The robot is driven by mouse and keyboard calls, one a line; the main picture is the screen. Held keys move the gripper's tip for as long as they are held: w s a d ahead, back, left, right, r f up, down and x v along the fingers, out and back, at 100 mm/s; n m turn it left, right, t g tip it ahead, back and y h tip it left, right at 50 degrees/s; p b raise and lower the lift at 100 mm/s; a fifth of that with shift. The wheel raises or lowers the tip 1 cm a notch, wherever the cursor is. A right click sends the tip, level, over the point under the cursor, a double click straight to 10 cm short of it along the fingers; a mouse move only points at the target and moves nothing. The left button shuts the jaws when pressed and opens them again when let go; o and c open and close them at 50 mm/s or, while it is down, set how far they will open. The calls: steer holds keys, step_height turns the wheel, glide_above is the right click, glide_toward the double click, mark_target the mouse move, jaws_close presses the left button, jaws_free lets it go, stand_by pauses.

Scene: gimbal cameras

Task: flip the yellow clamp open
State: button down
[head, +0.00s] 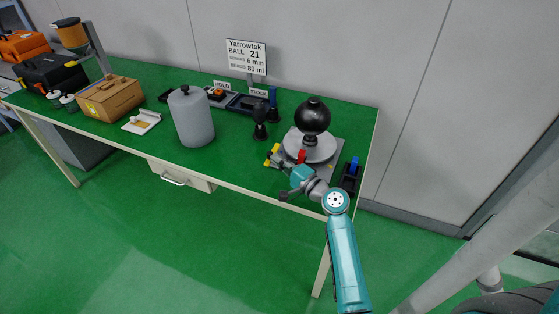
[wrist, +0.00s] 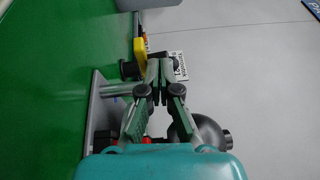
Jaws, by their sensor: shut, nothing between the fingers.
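The yellow clamp (head: 273,155) sits at the left edge of the grey plate under the black ball, near the front of the green table. In the wrist view the yellow clamp (wrist: 139,47) stands just beyond and to the left of my fingertips, with a black knob below it. My gripper (wrist: 160,62) is shut and empty, its fingertips close beside the clamp; I cannot tell whether they touch. In the head view my gripper (head: 283,164) reaches in from the right, over the front of the plate, and partly hides the clamp's lower part.
The black ball (head: 313,115) rests on a round grey base (head: 309,146). A red part (head: 301,156) is close to my gripper. A dark tray with a blue item (head: 353,166) lies to the right, a grey canister (head: 191,118) to the left. A sign (head: 246,57) stands behind.

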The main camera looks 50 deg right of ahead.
steer(key=s, duration=1.2)
steer(key=shift+a+f, duration=0.25)
steer(key=shift+f, duration=0.15)
steer(key=s+a+f+n+g+h, duration=0.1)
steer(key=s+a+f+n+g, duration=0.1)
steer(key=s+a+f, duration=0.3)
steer(key=s+a+f+n+g, duration=0.1)
steer(key=s+a+f, duration=0.15)
steer(key=a, duration=0.45)
steer(key=s+a+f+n+g+h, duration=0.1)
steer(key=s+a+f+n+g, duration=0.15)
steer(key=a+f, duration=0.35)
steer(key=s+a+r+n+y, duration=0.1)
steer(key=s+a+r+n, duration=0.4)
steer(key=s, duration=0.4)
steer(key=s+a+r+n+t+y, duration=0.1)
steer(key=s+a+r+n, duration=0.4)
steer(key=s+r+n, duration=0.2)
steer(key=s+n, duration=0.1)
steer(key=s, duration=0.1)
steer(key=shift+s+a+r+n+y, duration=0.3)
steer(key=shift+a+n, duration=0.05)
